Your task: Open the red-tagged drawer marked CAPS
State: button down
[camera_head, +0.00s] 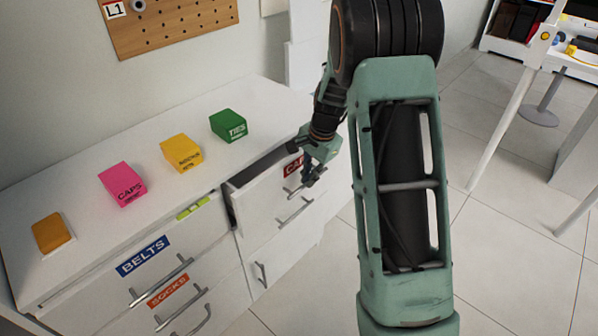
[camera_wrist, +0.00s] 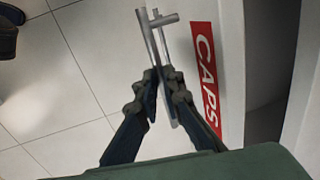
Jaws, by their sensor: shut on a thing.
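The red CAPS tag (camera_head: 294,166) is on a white drawer front (camera_head: 250,197) at the right end of the dresser. It also shows in the wrist view (camera_wrist: 204,80). This drawer stands partly out, with a dark gap (camera_head: 268,165) behind its front. My gripper (camera_head: 313,180) is in front of the drawer, beside the tag. In the wrist view my gripper (camera_wrist: 162,82) is shut on the metal bar handle (camera_wrist: 147,38). The fingers hide part of the bar.
Pink (camera_head: 121,184), yellow (camera_head: 181,153), green (camera_head: 229,126) and orange (camera_head: 52,232) blocks lie on the dresser top (camera_head: 85,262). The tiled floor (camera_head: 490,240) at the right has free room.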

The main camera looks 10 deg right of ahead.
jog(key=s+d+b, duration=0.1)
jog(key=s+d, duration=0.6)
jog(key=s, duration=0.2)
jog(key=s+d+b, duration=0.2)
jog(key=s+d, duration=0.4)
jog(key=s, duration=0.4)
jog(key=shift+d, duration=0.35)
jog(key=c, duration=2)
grip_release()
jog(key=shift+w, duration=0.1)
jog(key=shift+c, duration=0.2)
notch_tip(320, 180, up, 12)
jog(key=s+d, duration=0.1)
jog(key=s, duration=0.1)
jog(key=shift+d, duration=0.2)
jog(key=shift+f, duration=0.1)
